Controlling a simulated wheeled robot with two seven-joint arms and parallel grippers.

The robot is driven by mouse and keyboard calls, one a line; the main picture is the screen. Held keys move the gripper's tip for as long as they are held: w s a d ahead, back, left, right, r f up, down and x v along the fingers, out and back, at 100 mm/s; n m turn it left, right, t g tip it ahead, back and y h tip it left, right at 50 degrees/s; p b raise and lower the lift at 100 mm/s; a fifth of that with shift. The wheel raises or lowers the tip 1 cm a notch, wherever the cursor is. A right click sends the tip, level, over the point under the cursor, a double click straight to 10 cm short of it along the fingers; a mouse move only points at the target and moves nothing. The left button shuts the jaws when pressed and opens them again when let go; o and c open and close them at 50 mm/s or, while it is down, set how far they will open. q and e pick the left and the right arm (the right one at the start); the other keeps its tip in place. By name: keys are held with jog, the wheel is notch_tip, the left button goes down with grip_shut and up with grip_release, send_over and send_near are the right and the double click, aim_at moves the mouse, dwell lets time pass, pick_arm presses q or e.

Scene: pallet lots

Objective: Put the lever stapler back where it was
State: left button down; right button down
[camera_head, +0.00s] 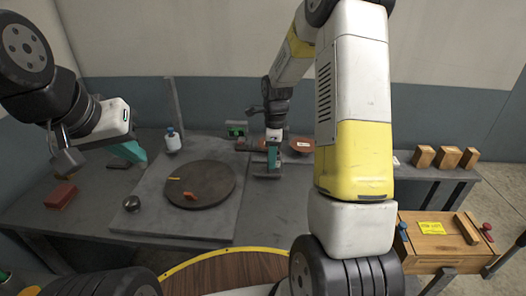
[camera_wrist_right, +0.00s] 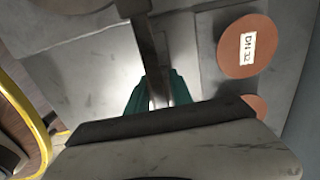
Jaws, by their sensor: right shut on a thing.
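My right gripper (camera_head: 272,158) is low over the back of the grey table, with teal fingers. In the right wrist view the right gripper (camera_wrist_right: 157,100) is shut on a long grey metal bar, which looks like part of the lever stapler (camera_wrist_right: 150,55). In the head view a narrow grey metal body, likely the lever stapler (camera_head: 266,171), stands at these fingers; its full shape is partly hidden. I cannot tell whether its base touches the table. My left gripper (camera_head: 128,151) hangs over the table's left side, with no object visible in it; its jaw gap is not clear.
A dark round turntable (camera_head: 205,193) bears small yellow and orange pieces. A white bottle (camera_head: 173,144), a dark round knob (camera_head: 132,204) and a red block (camera_head: 61,196) are at left. A labelled orange-brown disc (camera_wrist_right: 240,35) lies beside my right gripper. A wooden box (camera_head: 425,245) is at right.

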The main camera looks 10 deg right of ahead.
jog(key=shift+f, duration=0.75)
jog(key=c, duration=1.1)
grip_release()
jog(key=shift+f, duration=0.15)
